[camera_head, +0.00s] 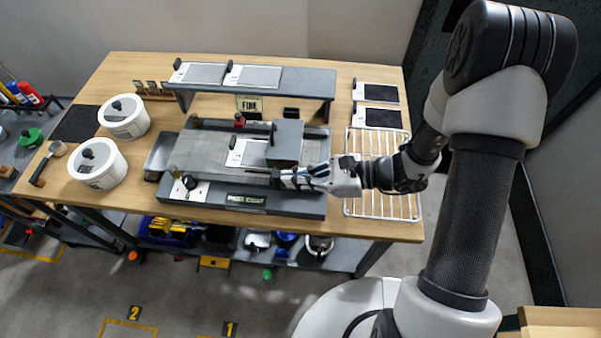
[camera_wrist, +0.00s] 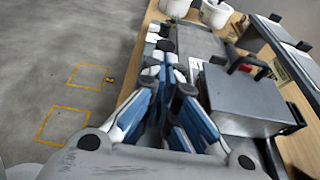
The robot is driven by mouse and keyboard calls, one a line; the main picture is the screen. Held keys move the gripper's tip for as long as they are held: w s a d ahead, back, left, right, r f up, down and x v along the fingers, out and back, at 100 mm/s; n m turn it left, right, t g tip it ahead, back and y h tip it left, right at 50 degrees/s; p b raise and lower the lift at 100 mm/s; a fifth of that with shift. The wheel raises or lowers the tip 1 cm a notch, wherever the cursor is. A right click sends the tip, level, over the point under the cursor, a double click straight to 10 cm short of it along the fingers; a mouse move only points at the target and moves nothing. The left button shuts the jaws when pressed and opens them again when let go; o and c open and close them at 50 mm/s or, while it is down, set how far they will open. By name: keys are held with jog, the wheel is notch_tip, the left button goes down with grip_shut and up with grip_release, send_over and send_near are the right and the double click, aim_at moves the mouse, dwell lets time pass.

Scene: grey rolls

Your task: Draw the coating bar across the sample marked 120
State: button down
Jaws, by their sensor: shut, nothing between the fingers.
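My gripper (camera_head: 284,178) is shut and empty at the front side of the coating machine (camera_head: 290,203). In the wrist view its blue-and-white fingers (camera_wrist: 170,78) come together beside the machine's grey block (camera_wrist: 245,97). That block (camera_head: 287,140) stands at the right part of the flat grey bed (camera_head: 205,152). A pale sample card (camera_head: 238,153) lies on the bed just left of the block, partly hidden by it. Its number is too small to read. I cannot make out the coating bar clearly; a thin dark rod shows near my fingertips.
A raised shelf (camera_head: 310,82) behind holds two sample cards (camera_head: 203,73). Two dark-coated cards (camera_head: 380,118) lie at the right, behind a white wire rack (camera_head: 380,143). Two white pots (camera_head: 97,164) stand at the left. A red-handled clamp (camera_head: 240,121) rises behind the bed.

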jog(key=a+b, duration=0.1)
jog(key=a, duration=1)
jog(key=shift+w, duration=0.2)
dwell(2.4)
jog(key=shift+d, duration=0.1)
jog(key=d, duration=0.3)
jog(key=shift+d, duration=0.4)
dwell(0.4)
